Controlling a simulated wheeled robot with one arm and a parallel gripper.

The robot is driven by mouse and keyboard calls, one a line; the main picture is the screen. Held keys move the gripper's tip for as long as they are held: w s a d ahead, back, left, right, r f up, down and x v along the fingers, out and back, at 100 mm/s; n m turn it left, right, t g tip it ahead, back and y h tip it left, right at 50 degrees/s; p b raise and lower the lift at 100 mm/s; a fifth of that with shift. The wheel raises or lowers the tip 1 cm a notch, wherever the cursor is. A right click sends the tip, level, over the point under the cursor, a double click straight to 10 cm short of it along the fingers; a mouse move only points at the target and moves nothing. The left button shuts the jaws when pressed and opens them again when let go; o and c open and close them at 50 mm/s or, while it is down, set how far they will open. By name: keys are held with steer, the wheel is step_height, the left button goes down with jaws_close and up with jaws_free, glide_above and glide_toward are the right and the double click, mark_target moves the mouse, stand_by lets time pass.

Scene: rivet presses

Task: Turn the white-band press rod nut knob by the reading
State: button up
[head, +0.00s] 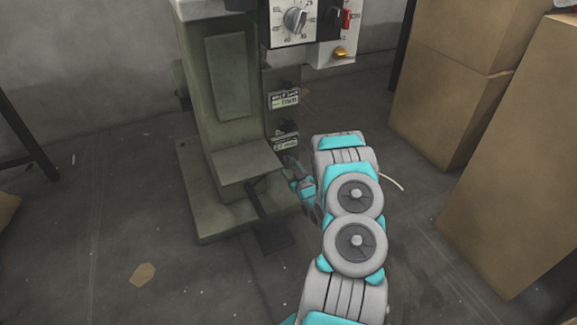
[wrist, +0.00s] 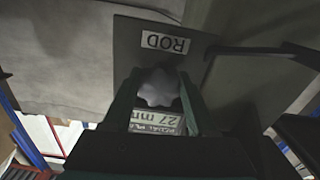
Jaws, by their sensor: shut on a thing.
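The green press (head: 225,100) stands left of my arm, with a whitish band (head: 205,9) at the picture's top edge. The rod nut knob (wrist: 157,88) is grey and lobed, below a plate lettered ROD (wrist: 165,42), which appears upside down in the wrist view. My gripper (wrist: 158,100) is shut on the knob, one finger on each side. In the head view my gripper (head: 303,187) is low at the press's right side, and the knob is hidden there.
A dial box (head: 293,20) with a red switch (head: 347,18) and a brass knob (head: 340,53) is above. An upper label plate (head: 284,99) is on the press side. A pedal (head: 273,236) lies at the front. Cardboard boxes (head: 515,150) stand at right. Floor at left is mostly clear.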

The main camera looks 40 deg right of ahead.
steer(key=c, duration=0.4)
steer(key=shift+m+p, duration=0.3)
steer(key=shift+m, duration=0.1)
